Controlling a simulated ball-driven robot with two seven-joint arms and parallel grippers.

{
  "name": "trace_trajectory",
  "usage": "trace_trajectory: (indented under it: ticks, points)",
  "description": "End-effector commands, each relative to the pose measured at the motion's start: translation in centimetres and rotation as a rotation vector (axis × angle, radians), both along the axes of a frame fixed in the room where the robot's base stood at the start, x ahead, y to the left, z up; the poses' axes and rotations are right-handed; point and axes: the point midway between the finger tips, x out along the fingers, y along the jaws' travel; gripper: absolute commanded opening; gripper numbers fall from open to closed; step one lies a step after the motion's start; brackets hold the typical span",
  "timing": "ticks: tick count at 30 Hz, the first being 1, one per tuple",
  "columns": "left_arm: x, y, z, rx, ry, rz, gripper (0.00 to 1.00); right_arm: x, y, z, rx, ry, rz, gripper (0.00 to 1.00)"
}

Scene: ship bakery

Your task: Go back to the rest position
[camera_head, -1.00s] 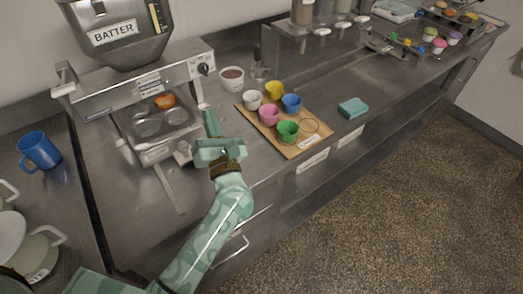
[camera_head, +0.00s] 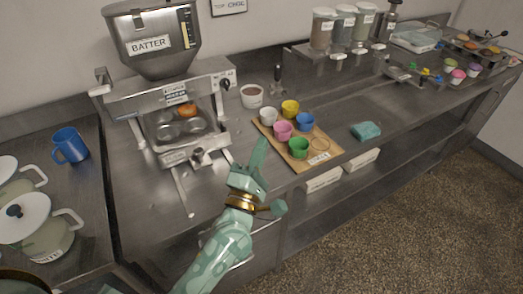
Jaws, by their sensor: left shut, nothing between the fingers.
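My left gripper (camera_head: 259,154) is at the near edge of the steel counter, left of the wooden board (camera_head: 326,158), pointing up the picture. Its fingers are shut with nothing held. The green arm behind it comes up from the bottom of the picture. Part of the counter front is hidden behind the arm. My right gripper is not in view.
The board carries several coloured cups, including a green cup (camera_head: 299,147). A batter machine (camera_head: 185,115) stands left of the gripper. A teal sponge (camera_head: 366,131) lies right of the board. A blue mug (camera_head: 70,146) and lidded pots (camera_head: 45,228) are at left.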

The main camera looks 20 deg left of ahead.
Motion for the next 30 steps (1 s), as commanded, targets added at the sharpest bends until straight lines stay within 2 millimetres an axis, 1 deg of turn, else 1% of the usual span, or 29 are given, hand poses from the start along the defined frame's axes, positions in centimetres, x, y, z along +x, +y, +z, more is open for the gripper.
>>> trace_trajectory:
  ticks: [11,13,14,17,18,20,21,22,23,24,26,27,29,30]
  points:
    - [0.0,0.0,0.0,0.008,0.0,0.004,0.0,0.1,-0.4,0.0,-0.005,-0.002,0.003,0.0]
    - [0.1,-0.5,-0.2,0.096,0.013,0.013,0.0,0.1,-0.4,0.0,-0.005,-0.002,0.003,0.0]
    - [0.3,-1.0,-1.3,0.177,0.038,0.014,0.0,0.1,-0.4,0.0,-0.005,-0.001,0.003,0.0]
    - [0.8,-2.5,-7.1,0.447,0.159,0.0,0.0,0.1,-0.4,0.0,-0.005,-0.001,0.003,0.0]
    - [0.8,-3.0,-10.3,0.571,0.218,-0.015,0.0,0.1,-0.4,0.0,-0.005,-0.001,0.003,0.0]
    - [0.1,-3.5,-15.7,0.757,0.316,-0.055,0.0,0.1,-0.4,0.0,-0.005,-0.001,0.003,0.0]
    - [-0.7,-3.6,-19.4,0.876,0.379,-0.089,0.0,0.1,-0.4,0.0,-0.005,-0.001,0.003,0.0]
    - [-1.6,-3.6,-22.1,0.961,0.424,-0.118,0.0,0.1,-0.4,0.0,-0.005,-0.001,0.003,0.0]
    - [-2.5,-3.5,-24.7,1.043,0.468,-0.151,0.0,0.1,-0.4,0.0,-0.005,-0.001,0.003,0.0]
    - [-4.0,-3.3,-28.1,1.146,0.523,-0.198,0.0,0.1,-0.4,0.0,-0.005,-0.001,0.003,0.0]
    - [-6.7,-2.8,-32.9,1.291,0.601,-0.278,0.0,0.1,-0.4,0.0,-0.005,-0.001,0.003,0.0]
    - [-8.8,-2.3,-36.0,1.381,0.651,-0.338,0.0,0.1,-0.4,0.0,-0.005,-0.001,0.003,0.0]
    - [-12.3,-1.3,-40.2,1.506,0.721,-0.434,0.0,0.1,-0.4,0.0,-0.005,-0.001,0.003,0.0]
    - [-14.9,-0.5,-42.7,1.583,0.764,-0.505,0.0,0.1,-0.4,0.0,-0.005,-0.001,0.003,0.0]
